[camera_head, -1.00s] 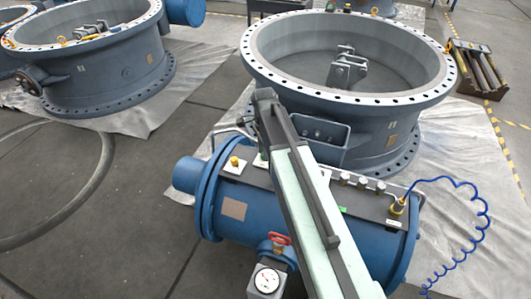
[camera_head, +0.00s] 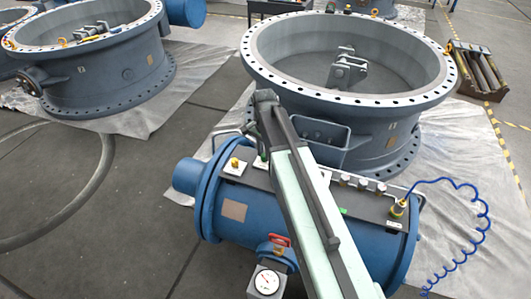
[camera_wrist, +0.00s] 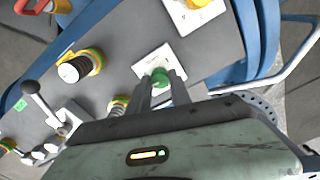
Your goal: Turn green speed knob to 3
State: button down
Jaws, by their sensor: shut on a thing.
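The green speed knob (camera_wrist: 160,76) sits on a white plate (camera_wrist: 148,62) on the grey panel in the wrist view. My gripper (camera_wrist: 161,84) reaches over it, with its two fingers shut on the knob, one on each side. The fingers cover part of the knob, and I cannot read any scale marks or the number it points to.
The panel tops a blue cylinder (camera_head: 247,236). Beside the green knob are a black-and-white knob (camera_wrist: 75,70), a lever (camera_wrist: 42,106) and a yellow knob (camera_wrist: 199,3) on a white plate. A large valve ring (camera_head: 262,82) stands behind.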

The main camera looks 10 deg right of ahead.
jog(key=n, duration=0.4)
jog(key=shift+s+n, duration=0.15)
jog(key=shift+n, duration=0.15)
jog(key=n, duration=0.4)
jog(key=shift+n, duration=0.3)
jog(key=n, duration=0.4)
jog(key=shift+n, duration=0.3)
jog(key=n, duration=0.4)
jog(key=shift+n, duration=0.3)
jog(key=c, duration=1.2)
grip_release()
notch_tip(320, 180, up, 8)
jog(key=p, duration=0.8)
